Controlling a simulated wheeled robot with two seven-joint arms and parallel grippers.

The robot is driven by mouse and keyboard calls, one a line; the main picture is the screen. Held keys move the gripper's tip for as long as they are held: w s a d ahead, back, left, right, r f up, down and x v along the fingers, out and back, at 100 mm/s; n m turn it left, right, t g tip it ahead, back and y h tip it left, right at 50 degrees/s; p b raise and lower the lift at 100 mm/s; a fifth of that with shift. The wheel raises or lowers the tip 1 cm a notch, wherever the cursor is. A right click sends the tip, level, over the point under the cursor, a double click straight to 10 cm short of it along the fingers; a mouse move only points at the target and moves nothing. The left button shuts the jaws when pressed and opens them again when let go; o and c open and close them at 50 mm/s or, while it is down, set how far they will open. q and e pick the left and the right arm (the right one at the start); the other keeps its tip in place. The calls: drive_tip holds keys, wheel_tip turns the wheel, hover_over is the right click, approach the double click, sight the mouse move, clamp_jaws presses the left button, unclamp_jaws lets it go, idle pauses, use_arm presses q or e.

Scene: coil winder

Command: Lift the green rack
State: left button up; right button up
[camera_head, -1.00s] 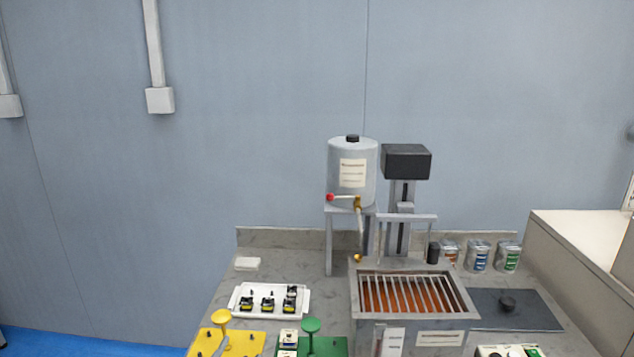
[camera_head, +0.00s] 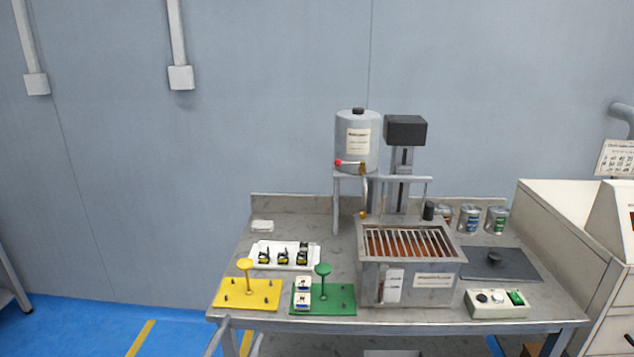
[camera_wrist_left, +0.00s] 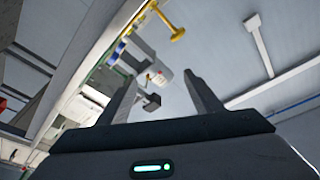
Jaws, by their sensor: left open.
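The green rack (camera_head: 340,301) is a flat green plate with a round-topped green post. It lies near the front edge of the grey table, left of the tank with the grille. My right gripper is in neither view.
A yellow rack (camera_head: 262,293) with a similar post lies just left of the green one. A white tray (camera_head: 312,262) with black parts is behind. The tank (camera_head: 405,297) stands close on the right, with a control box (camera_head: 497,305) beyond.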

use_arm(q)
drive_tip(key=s+f+n+g+y, duration=0.15)
drive_tip(key=s+f, duration=0.25)
drive_tip(key=f, duration=0.6)
drive_tip(key=s+f+n+g, duration=0.15)
drive_tip(key=s+f, duration=0.25)
drive_tip(key=f, duration=0.5)
drive_tip(key=s+f+n+g+y, duration=0.1)
drive_tip(key=s+f+g, duration=0.3)
drive_tip(key=f, duration=0.6)
drive_tip(key=s+f+n+g, duration=0.1)
drive_tip(key=s+f+g, duration=0.1)
drive_tip(key=s+f, duration=0.8)
drive_tip(key=s+d+f+n+g, duration=0.1)
drive_tip(key=s+f+n+g, duration=0.1)
drive_tip(key=s+f, duration=0.8)
drive_tip(key=s+g, duration=0.1)
drive_tip(key=s, duration=0.4)
drive_tip(key=shift+s+d+f, duration=0.25)
drive_tip(key=shift+s, duration=0.1)
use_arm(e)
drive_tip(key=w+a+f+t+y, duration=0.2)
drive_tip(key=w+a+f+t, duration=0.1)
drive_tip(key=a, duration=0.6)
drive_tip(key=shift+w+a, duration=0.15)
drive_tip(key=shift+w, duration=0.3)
